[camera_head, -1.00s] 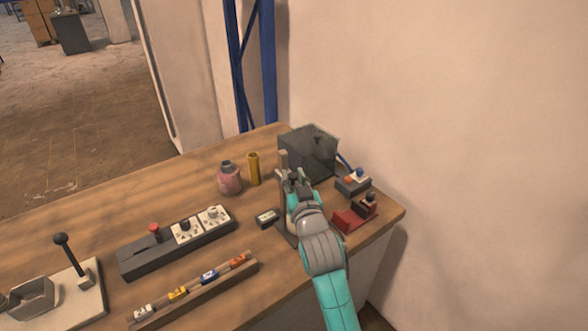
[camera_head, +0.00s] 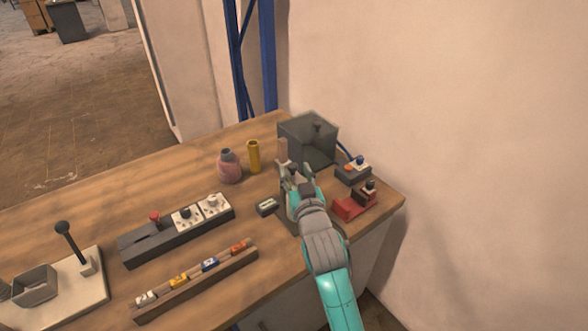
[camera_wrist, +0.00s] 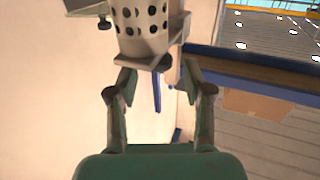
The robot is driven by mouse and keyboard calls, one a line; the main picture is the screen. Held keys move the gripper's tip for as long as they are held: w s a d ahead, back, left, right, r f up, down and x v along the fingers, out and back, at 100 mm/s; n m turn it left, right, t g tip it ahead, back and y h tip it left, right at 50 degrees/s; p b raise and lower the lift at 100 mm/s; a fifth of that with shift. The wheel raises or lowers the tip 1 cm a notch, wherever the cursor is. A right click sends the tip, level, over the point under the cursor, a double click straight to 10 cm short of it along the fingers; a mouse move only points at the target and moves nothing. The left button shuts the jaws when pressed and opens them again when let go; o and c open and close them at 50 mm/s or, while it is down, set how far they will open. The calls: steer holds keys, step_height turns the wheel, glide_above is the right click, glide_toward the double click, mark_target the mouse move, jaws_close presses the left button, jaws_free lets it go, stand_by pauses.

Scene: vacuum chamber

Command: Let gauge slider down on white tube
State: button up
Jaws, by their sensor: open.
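My gripper (camera_head: 293,174) is open at the gauge near the table's right end. The gauge's pale upright post (camera_head: 283,150) rises just behind my fingers in the head view, and its dark base shows below them. My gripper and wrist hide most of the gauge, so the slider and white tube cannot be told apart there. In the wrist view my two fingers (camera_wrist: 160,76) are spread apart. A pale perforated cylinder (camera_wrist: 140,18) with a grey piece under it is at the top, just beyond the fingertips. I cannot tell whether they touch it.
A small display box (camera_head: 267,206) lies left of the gauge. A dark translucent box (camera_head: 308,142) stands behind, with a blue-knobbed control (camera_head: 354,171) and red fixture (camera_head: 354,203) to the right. A yellow cylinder (camera_head: 253,157) and pink bottle (camera_head: 229,168) stand left.

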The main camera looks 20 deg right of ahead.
steer(key=s, duration=1)
steer(key=shift+a, duration=0.4)
steer(key=shift+f, duration=0.1)
steer(key=s+f+n+g+y, duration=0.1)
steer(key=s+f, duration=0.6)
steer(key=s, duration=0.2)
steer(key=s+f+g, duration=0.1)
steer(key=s+f, duration=0.6)
steer(key=s, duration=0.3)
steer(key=s+d+g, duration=0.1)
steer(key=s, duration=2.1)
